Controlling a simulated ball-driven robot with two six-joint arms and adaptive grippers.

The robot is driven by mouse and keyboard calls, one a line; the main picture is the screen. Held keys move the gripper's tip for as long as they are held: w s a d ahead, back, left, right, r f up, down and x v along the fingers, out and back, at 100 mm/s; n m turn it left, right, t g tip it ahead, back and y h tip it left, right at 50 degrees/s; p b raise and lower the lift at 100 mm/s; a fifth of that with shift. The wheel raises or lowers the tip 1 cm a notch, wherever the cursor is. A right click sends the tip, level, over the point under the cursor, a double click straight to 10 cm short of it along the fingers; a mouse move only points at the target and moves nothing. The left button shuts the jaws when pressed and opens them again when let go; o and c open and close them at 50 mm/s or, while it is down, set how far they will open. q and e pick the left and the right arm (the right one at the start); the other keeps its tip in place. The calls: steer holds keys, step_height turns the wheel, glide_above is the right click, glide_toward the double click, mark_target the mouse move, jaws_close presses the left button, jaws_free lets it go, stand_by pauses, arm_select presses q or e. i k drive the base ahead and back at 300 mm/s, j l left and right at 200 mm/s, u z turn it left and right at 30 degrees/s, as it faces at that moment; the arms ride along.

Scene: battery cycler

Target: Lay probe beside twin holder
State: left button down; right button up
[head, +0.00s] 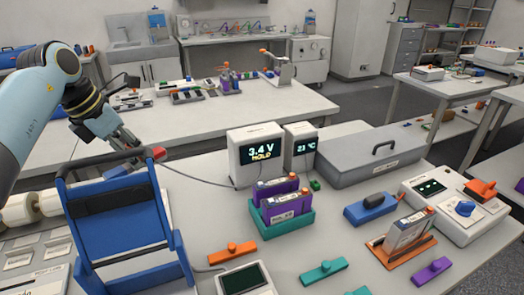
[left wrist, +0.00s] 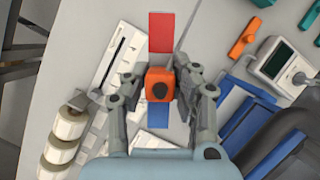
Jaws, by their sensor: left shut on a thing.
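My left gripper (head: 142,150) is at the left, above the bench behind the blue rack. It is shut on an orange block with a dark round spot, which I take as the probe (left wrist: 159,83); in the left wrist view it sits between the fingers. In the head view a red end (head: 158,153) shows at the fingertips. A thin cable runs from there towards the display. The teal twin holder (head: 283,229) stands mid-bench with two purple-cased cells in it, right of the gripper and apart from it. My right gripper is not in view.
The 3.4 V display (head: 257,156) and a smaller display (head: 301,146) stand behind the holder. A blue rack (head: 125,215) rises at the front left. A teal bar (head: 324,271), an orange bar (head: 232,254) and a blue block (head: 370,209) lie around the holder, with bare bench between.

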mark_target(225, 212)
steer(key=i+l, duration=0.1)
steer(key=l, duration=0.35)
steer(key=i+l+u, duration=0.1)
steer(key=l, duration=0.3)
steer(key=i+l, duration=0.15)
steer(key=l, duration=0.3)
steer(key=i+l+u, duration=0.1)
steer(key=l, duration=0.35)
